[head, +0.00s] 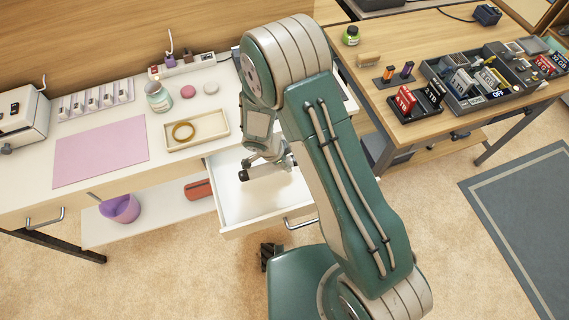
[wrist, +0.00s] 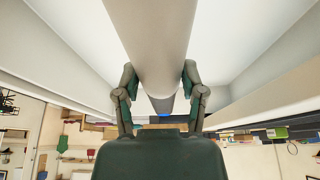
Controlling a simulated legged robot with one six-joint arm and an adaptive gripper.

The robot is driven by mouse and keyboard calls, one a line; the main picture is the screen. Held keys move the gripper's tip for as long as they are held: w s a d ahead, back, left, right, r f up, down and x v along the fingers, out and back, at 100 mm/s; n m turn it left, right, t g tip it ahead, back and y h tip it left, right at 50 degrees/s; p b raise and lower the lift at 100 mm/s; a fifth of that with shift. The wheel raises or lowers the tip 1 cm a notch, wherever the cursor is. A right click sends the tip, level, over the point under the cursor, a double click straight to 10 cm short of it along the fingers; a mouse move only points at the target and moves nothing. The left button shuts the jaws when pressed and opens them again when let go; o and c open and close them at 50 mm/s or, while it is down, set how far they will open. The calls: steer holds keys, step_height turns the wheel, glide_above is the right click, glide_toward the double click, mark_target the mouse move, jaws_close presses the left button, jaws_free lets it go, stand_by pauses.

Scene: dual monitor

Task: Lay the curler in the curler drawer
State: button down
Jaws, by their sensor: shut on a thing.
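The curler (wrist: 152,40) is a pale, barrel-shaped rod between the two fingers of my gripper (wrist: 158,85) in the wrist view. My gripper is shut on it. In the head view the curler (head: 262,171) lies roughly level, its dark end to the left, and my gripper (head: 272,158) is partly hidden by my arm. The open white drawer (head: 233,211) is pulled out under the desk, and the curler is over or inside it. I cannot tell whether the curler touches the drawer floor. The drawer's right part is hidden by my arm.
The white desk holds a wooden tray (head: 170,141) with a ring, a jar (head: 158,97), and a pink mat (head: 100,152). A purple bowl (head: 120,208) sits on the lower shelf. A wooden table (head: 400,50) with cartridges stands right.

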steer(key=shift+w+f, duration=0.7)
steer(key=shift+f, duration=0.1)
steer(key=f, duration=0.3)
steer(key=shift+w+a, duration=0.15)
steer(key=shift+w, duration=0.15)
steer(key=shift+f, duration=0.4)
steer(key=shift+f, duration=0.1)
steer(key=shift+c, duration=0.9)
jaws_free()
steer(key=v, duration=1.2)
steer(key=shift+r, duration=0.2)
